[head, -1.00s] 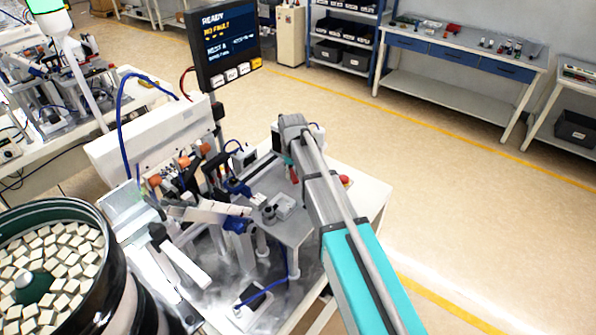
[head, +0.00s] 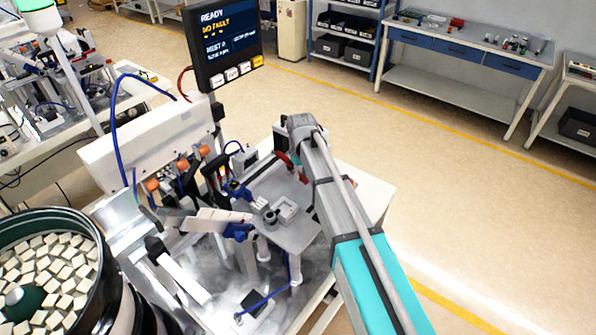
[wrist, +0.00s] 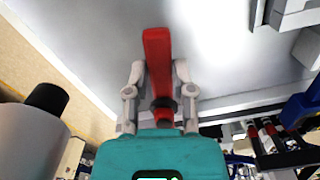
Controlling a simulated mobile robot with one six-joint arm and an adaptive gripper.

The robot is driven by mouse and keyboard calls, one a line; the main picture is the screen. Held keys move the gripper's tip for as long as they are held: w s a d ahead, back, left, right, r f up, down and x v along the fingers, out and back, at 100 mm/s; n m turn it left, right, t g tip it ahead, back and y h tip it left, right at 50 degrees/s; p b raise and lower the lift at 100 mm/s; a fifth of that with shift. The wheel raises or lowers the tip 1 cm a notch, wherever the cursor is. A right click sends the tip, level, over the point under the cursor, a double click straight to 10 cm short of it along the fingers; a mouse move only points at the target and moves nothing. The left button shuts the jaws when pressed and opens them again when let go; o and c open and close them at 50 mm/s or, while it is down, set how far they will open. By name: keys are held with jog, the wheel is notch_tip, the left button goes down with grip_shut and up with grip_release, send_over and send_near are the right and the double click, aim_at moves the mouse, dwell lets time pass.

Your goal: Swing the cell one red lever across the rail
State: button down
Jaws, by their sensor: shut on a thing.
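The red lever (wrist: 157,50) stands between the two grey fingers of my gripper (wrist: 158,72) in the wrist view, and the fingers are shut on it. Its red tip sticks out past the fingertips, over a pale grey surface. A dark collar shows near its lower end. In the head view a red part, likely this lever (head: 283,158), shows just left of my arm's end at the back of the grey cell table (head: 300,232). My fingers are mostly hidden by my arm there. I cannot make out the rail clearly.
A black-capped grey cylinder (wrist: 40,120) is close at left in the wrist view. Orange-topped fixtures (head: 183,165), a display (head: 224,42) and a bowl feeder (head: 90,225) stand left of my arm. The floor at right is clear.

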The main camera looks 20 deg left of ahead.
jog(key=shift+w, duration=0.2)
jog(key=shift+c, duration=2.4)
grip_release()
jog(key=shift+s, duration=0.1)
